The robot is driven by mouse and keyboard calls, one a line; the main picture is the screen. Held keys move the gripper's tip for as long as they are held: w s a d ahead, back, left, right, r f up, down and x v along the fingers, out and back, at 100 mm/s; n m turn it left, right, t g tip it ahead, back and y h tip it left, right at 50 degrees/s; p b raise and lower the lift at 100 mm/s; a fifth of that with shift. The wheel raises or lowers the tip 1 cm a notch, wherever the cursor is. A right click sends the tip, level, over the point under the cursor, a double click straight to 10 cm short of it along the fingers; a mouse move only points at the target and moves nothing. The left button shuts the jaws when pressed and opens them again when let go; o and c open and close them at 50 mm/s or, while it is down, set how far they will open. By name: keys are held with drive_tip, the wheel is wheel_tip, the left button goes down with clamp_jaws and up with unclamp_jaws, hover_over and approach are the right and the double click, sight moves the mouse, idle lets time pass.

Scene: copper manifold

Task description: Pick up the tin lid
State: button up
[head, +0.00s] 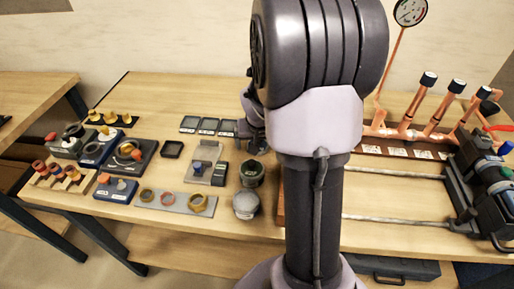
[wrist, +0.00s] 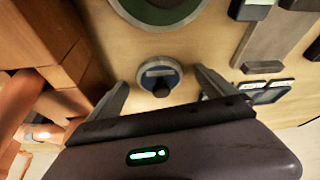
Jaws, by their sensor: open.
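A small round lid (wrist: 150,68), grey with a blue-grey rim and a dark knob, lies flat on the table in the wrist view; I take it to be the tin lid. My gripper (wrist: 162,84) is open, with one finger to each side of the lid and apart from it. The fingers appear to be above the table; their exact height is hard to tell. In the head view my gripper (head: 256,128) is low over the table's middle, partly behind my arm, and the lid cannot be made out there. A dark green round tin (head: 252,172) stands nearer, its rim at the wrist view's top edge.
A grey round container (head: 246,204) stands in front of the green tin. A grey plate (wrist: 262,48) and small dark-framed panels (wrist: 268,92) lie to the lid's right in the wrist view. Wooden blocks (wrist: 60,40) and copper pipes (wrist: 18,110) are on its left.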

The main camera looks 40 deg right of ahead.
drive_tip(key=shift+r, duration=0.1)
drive_tip(key=c, duration=1.4)
drive_tip(key=shift+r, duration=0.1)
